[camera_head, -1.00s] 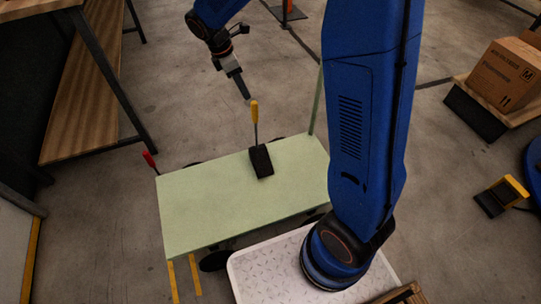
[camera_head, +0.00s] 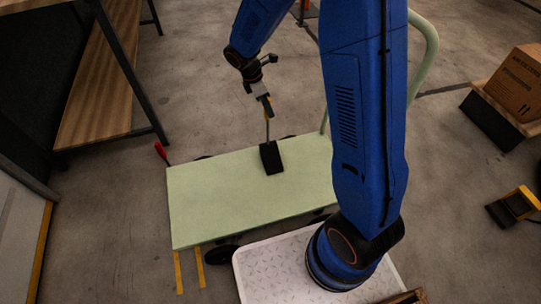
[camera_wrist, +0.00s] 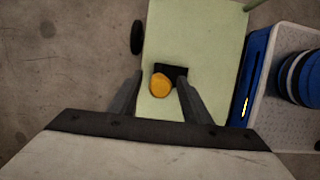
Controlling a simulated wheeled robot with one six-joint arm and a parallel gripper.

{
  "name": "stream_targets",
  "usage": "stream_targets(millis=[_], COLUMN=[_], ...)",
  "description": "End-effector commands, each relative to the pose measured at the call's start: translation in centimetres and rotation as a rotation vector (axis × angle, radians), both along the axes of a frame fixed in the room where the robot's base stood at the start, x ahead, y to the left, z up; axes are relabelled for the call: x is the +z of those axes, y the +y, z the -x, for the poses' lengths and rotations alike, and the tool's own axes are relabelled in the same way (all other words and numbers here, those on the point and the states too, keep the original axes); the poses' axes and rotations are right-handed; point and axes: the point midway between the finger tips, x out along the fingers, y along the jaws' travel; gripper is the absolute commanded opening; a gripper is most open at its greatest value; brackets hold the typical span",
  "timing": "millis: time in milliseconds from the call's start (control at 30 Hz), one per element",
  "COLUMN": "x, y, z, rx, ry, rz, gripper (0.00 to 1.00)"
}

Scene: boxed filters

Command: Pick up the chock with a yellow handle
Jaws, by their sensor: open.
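The chock (camera_head: 271,157) is a black block with an upright rod and a yellow handle. It stands on the pale green cart top (camera_head: 230,200), near its far edge. In the wrist view the yellow handle (camera_wrist: 160,85) lies just ahead of and between the two open fingers, with the black block (camera_wrist: 178,72) behind it. My gripper (camera_head: 267,107) is at the top of the handle and hides most of it in the head view. In the wrist view my gripper (camera_wrist: 158,92) has a finger on each side of the handle; I cannot tell whether they touch it.
A white tray-like platform (camera_head: 250,262) lies at the front under my arm's base. A red-handled item (camera_head: 161,151) is at the cart's left corner. Another yellow-and-black chock (camera_head: 513,206) sits on the floor at right. A cardboard box (camera_head: 520,82) stands on a low platform.

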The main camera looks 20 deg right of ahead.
Motion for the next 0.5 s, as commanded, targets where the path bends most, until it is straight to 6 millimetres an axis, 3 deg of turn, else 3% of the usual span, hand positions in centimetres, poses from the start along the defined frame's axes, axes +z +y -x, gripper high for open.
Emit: stream_targets(millis=[300, 500], x=[-3.6, -4.8], y=[-1.1, -1.4], z=[0.0, -0.1], rx=[-0.002, 0.000], ry=[0.004, 0.001], rz=[0.001, 0.000], gripper=[0.44, 0.44])
